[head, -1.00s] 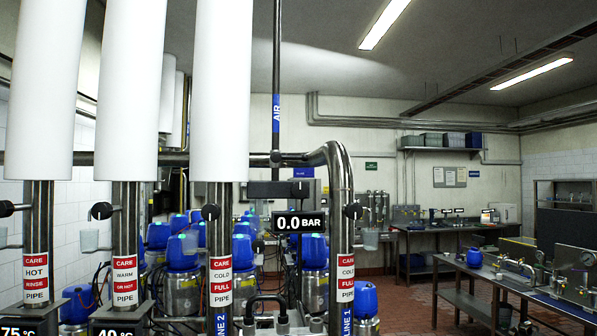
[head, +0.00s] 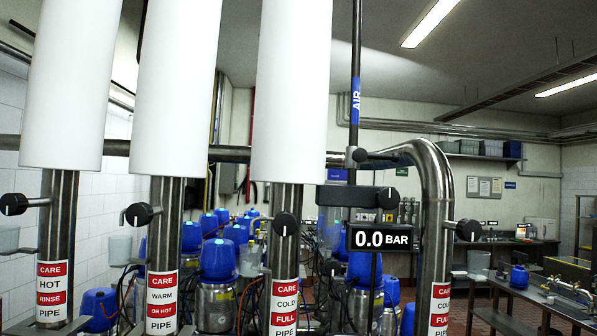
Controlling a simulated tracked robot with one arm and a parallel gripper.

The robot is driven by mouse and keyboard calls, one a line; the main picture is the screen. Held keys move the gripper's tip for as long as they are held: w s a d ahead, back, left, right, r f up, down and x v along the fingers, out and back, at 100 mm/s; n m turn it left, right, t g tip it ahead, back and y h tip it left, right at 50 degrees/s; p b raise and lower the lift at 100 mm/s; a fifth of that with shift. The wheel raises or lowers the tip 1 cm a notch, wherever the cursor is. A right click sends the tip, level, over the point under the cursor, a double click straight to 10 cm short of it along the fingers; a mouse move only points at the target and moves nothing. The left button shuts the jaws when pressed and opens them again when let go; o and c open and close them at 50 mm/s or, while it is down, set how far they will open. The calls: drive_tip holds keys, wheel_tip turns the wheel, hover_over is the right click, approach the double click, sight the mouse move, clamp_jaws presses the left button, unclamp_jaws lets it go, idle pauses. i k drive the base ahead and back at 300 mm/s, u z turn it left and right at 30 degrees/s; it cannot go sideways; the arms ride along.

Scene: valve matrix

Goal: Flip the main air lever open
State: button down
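A thin dark vertical pipe with a blue AIR label (head: 355,108) comes down right of the white cylinders. On it, where it crosses a horizontal steel pipe, sits a small dark fitting (head: 355,156). Below is a black horizontal bar (head: 345,196) with a round black knob (head: 388,198) at its right end. I cannot tell which of these parts is the main air lever. A black display (head: 380,238) under the bar reads 0.0 BAR. My gripper is not in view.
Steel pipes with red-and-white CARE labels (head: 162,300) and black knobs (head: 286,224) stand in front, under large white cylinders (head: 290,90). A thick bent pipe (head: 436,200) stands right of the display. Blue-topped kegs (head: 218,262) crowd behind. Benches (head: 540,300) stand at right.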

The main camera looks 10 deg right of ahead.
sight(359, 155)
drive_tip(key=u, duration=0.25)
drive_tip(key=i, duration=1.05)
drive_tip(key=z, duration=0.2)
